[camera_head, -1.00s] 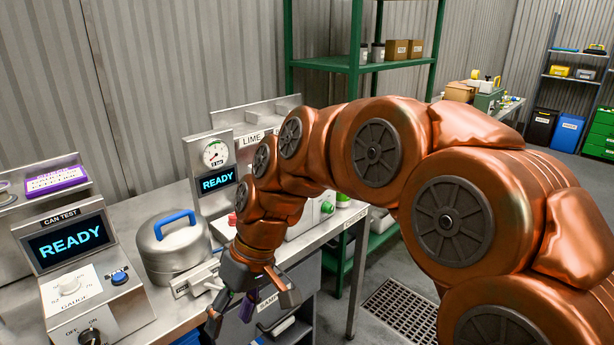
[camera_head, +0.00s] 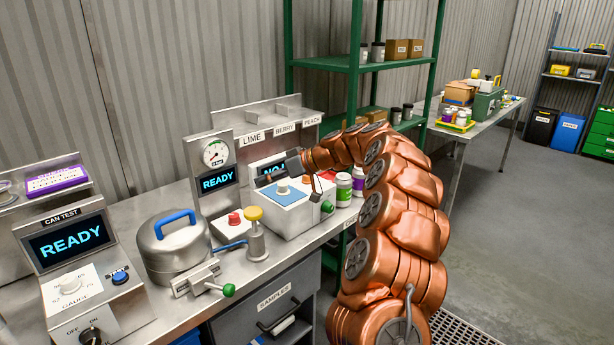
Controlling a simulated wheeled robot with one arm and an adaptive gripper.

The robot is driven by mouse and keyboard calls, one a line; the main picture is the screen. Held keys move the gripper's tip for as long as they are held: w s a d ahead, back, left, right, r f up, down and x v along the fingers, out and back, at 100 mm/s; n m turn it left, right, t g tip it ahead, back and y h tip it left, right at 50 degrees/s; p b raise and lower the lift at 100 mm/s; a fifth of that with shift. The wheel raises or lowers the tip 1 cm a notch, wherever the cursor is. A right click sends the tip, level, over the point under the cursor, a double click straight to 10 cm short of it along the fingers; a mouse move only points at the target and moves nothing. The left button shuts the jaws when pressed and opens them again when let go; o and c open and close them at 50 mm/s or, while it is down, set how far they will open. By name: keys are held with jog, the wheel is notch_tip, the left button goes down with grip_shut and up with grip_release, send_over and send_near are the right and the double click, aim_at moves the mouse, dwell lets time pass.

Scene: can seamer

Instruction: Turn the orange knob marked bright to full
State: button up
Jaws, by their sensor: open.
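I cannot make out an orange knob marked bright in this view. My gripper (camera_head: 290,178) is at the far end of my copper arm, small and dark. It is over the back of a white box with a blue top (camera_head: 285,196) and in front of a small dark screen (camera_head: 272,168), whose text it partly covers. Its jaws are open, and I see nothing held between them. I cannot tell whether it touches the box. The arm hides part of the bench behind and to the right.
A metal post with an orange-yellow cap (camera_head: 254,214) stands before the box. Jars (camera_head: 343,188) stand close right of the box.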

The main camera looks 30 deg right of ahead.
jog(key=d, duration=0.3)
jog(key=w+d+f+t, duration=0.1)
jog(key=d, duration=0.2)
jog(key=w+d+f+t+h, duration=0.1)
jog(key=d, duration=0.2)
jog(key=shift+w+d, duration=0.1)
jog(key=shift+w, duration=0.05)
jog(key=t+h, duration=0.2)
send_near(307, 178)
jog(key=w, duration=0.3)
jog(key=shift+w+f, duration=0.15)
jog(key=shift+w, duration=0.05)
jog(key=shift+w+f, duration=0.1)
jog(key=shift+w, duration=0.05)
jog(key=shift+p+x, duration=1.5)
jog(key=shift+x, duration=2.3)
jog(key=shift+f, duration=0.1)
grip_shut()
